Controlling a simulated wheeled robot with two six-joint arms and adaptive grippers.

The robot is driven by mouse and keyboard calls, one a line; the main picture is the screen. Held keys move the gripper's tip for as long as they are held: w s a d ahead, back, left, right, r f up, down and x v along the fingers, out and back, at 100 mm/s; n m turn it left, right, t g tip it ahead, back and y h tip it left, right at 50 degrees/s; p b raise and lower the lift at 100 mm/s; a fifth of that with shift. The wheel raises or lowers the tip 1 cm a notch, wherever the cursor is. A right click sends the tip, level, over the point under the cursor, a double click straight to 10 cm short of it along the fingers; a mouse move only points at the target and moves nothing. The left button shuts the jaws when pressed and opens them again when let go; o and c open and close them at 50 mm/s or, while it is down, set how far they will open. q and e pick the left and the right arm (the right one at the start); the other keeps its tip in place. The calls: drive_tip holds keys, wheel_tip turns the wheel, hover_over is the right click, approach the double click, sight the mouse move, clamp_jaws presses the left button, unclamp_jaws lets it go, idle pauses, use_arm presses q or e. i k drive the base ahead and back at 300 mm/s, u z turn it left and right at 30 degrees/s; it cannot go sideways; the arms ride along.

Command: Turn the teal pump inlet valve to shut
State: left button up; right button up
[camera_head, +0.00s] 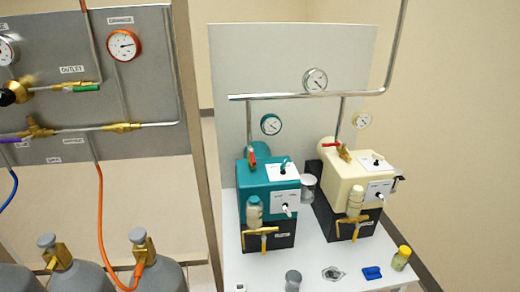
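The teal pump (284,181) stands on the white table, on a black base. A red-handled valve (252,158) sits on its top left, where a pipe comes down from the overhead line; its handle looks roughly upright, in line with the pipe. A brass valve with a yellow handle (262,232) is low on the front, its handle roughly level. The labels are too small to read, so I cannot tell from them which valve is the inlet. Neither of my grippers is in view.
A cream pump (374,180) stands close on the right, its red handle (330,144) roughly level. Small jars, a blue item (372,273) and a yellow-capped bottle (401,258) lie along the table's front. Gas cylinders (78,272) and a grey gauge panel (90,65) are left.

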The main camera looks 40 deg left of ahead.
sight(251, 151)
drive_tip(key=u, duration=0.6)
drive_tip(key=i, duration=0.8)
drive_tip(key=u, duration=0.85)
drive_tip(key=k, duration=1.3)
drive_tip(key=z, duration=0.9)
drive_tip(key=i, duration=1.7)
drive_tip(key=u, duration=0.8)
